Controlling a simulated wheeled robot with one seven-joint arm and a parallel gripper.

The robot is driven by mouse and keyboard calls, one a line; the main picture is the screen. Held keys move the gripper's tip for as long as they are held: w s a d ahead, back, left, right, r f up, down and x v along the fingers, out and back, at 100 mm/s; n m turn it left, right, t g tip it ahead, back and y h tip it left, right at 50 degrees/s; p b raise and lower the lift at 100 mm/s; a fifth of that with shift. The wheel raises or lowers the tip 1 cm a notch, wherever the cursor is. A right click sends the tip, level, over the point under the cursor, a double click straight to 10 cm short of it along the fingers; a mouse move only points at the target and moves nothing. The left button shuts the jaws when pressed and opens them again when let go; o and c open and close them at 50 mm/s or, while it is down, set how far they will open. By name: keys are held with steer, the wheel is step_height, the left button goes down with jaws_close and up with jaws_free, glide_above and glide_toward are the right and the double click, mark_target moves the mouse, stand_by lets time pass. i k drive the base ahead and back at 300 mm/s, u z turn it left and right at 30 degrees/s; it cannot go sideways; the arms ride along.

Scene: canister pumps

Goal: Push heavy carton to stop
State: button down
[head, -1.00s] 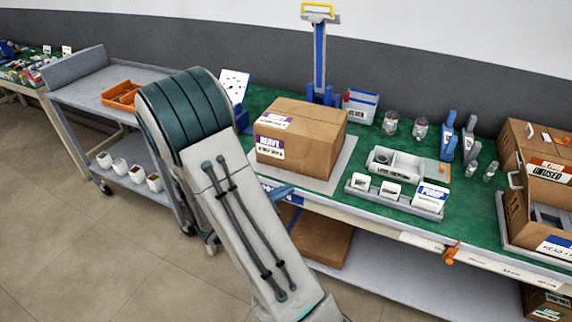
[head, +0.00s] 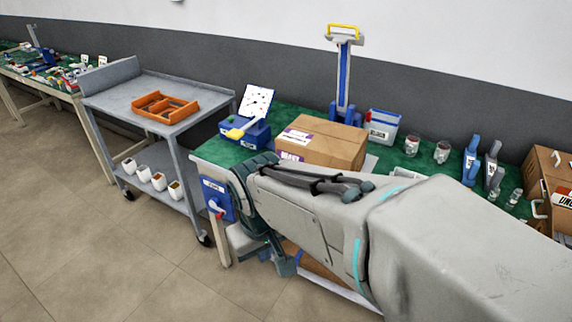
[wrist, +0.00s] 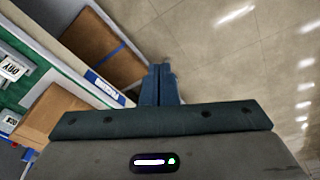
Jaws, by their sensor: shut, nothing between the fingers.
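The heavy carton (head: 325,147), a brown taped box with a "HEAVY" label, sits on the green-topped bench. My arm hides its lower front in the head view. It also seems to show at the lower left of the wrist view (wrist: 55,112). My gripper (wrist: 160,72) is shut and empty, pointing over the floor just outside the bench edge. In the head view its fingers (head: 284,264) hang in front of the bench, apart from the carton. I cannot make out which part is the stop.
A grey cart (head: 150,88) with a raised end plate and an orange tray (head: 165,107) stands left of the bench. A blue box (head: 243,136) and a blue post (head: 343,80) stand near the carton. Another brown box (wrist: 105,50) lies on the lower shelf. Open floor lies front left.

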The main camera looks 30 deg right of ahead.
mark_target(309, 139)
steer(key=u, duration=0.55)
steer(key=k, duration=1.2)
steer(key=u, duration=0.65)
steer(key=i, duration=1.85)
steer(key=z, duration=1.45)
steer(key=i, duration=0.55)
steer(key=z, duration=0.65)
